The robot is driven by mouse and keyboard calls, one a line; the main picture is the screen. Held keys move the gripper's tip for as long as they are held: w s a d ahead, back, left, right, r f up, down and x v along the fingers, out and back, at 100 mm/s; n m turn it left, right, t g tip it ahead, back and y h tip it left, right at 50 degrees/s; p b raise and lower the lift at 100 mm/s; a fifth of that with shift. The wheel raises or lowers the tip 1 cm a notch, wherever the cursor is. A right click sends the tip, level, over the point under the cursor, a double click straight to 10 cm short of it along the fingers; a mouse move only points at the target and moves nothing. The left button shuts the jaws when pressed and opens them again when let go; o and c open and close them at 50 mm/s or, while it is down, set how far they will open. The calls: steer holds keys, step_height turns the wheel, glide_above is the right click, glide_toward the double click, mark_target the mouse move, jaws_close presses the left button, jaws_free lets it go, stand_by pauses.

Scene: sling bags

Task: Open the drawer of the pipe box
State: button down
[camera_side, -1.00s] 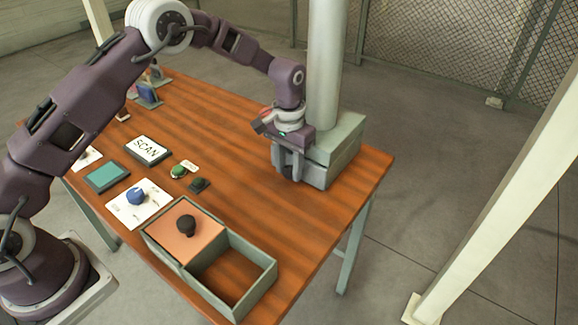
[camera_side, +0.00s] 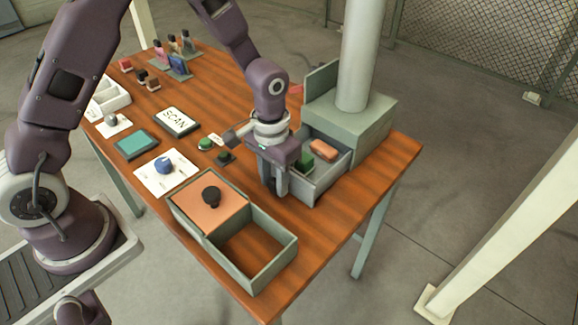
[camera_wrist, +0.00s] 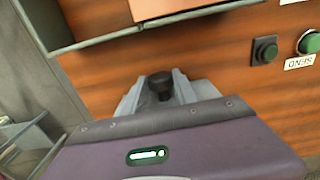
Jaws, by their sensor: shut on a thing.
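The pipe box (camera_side: 352,122) is grey-green, with a tall pale pipe (camera_side: 365,50) rising from it. Its drawer (camera_side: 327,180) stands pulled out toward my gripper, showing a green block (camera_side: 304,159) and a salmon block (camera_side: 323,149) inside. My gripper (camera_side: 275,188) points down at the drawer's front end. In the wrist view, my gripper (camera_wrist: 158,95) has its fingers shut around a dark knob (camera_wrist: 160,84). The knob's join to the drawer is hidden.
A tray with a salmon sliding lid and black knob (camera_side: 211,195) stands in front, its other half empty. A green button (camera_side: 205,144), a dark button (camera_side: 226,157), a SCAN pad (camera_side: 176,121) and a blue dial (camera_side: 164,165) lie to the left.

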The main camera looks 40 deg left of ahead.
steer(key=shift+s, duration=0.15)
steer(key=c, duration=1)
jaws_free()
step_height(320, 180, up, 7)
steer(key=shift+r, duration=0.1)
steer(key=s+a+r+t, duration=0.2)
steer(key=s+r, duration=0.2)
steer(key=r, duration=0.5)
steer(key=s+a+r+t, duration=0.1)
steer(key=s+r, duration=0.1)
steer(key=s, duration=0.3)
steer(key=s+a+r+t, duration=0.1)
steer(key=s+r, duration=0.2)
steer(key=s, duration=0.2)
steer(key=s+a+r+t, duration=0.1)
steer(key=s+r, duration=0.2)
steer(key=s, duration=0.3)
steer(key=shift+s+a+t, duration=0.1)
steer(key=shift+a+t, duration=0.1)
steer(key=shift+t, duration=0.1)
